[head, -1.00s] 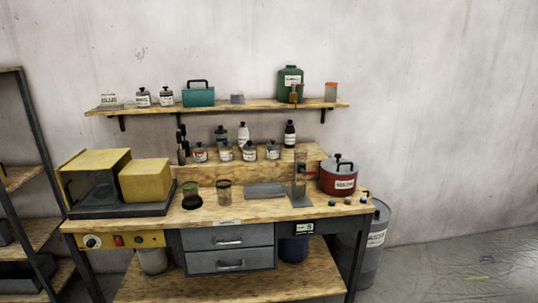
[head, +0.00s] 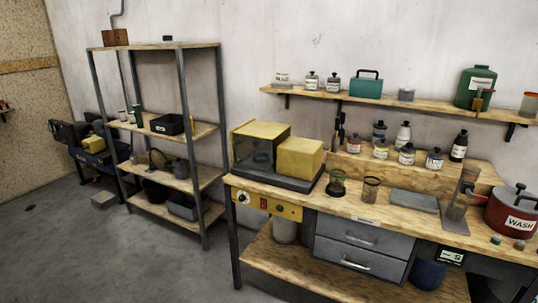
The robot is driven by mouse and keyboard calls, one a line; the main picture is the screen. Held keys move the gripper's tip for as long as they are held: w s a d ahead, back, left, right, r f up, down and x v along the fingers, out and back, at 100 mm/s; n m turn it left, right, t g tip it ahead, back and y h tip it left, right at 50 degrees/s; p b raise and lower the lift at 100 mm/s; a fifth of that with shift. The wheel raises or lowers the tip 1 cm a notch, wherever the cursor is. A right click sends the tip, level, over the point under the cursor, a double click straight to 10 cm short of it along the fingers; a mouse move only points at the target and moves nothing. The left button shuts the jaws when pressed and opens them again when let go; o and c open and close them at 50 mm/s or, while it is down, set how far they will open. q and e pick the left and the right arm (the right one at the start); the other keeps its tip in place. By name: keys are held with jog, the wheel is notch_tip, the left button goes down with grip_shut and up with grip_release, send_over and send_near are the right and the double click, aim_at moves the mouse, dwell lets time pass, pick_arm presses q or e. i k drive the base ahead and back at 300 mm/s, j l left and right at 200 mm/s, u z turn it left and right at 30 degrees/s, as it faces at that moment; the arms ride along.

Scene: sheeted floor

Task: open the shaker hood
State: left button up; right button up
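The shaker (head: 276,184) stands at the left end of the wooden workbench, on a dark base. Its hood (head: 259,152) is a yellow box with a dark see-through front, and it looks shut. A yellow block (head: 299,157) sits on the same base, just right of the hood. A control panel (head: 266,204) with a knob and a red switch is on the bench front below. Neither of my grippers is in view.
The workbench (head: 345,205) carries two mesh cups, a grey plate and a red pot (head: 513,209) at right. A metal-framed shelf rack (head: 160,45) stands left of the bench. Bare floor (head: 150,270) lies in front of the rack.

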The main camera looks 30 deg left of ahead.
aim_at(277, 132)
jog(key=i+j, duration=0.15)
jog(key=j, duration=0.25)
jog(key=i+j+u, duration=0.1)
jog(key=j, duration=0.3)
jog(key=i+j+u, duration=0.1)
jog(key=j, duration=0.3)
jog(key=i+j, duration=0.3)
jog(key=i+j+u, duration=0.1)
jog(key=j, duration=0.35)
jog(key=i, duration=0.1)
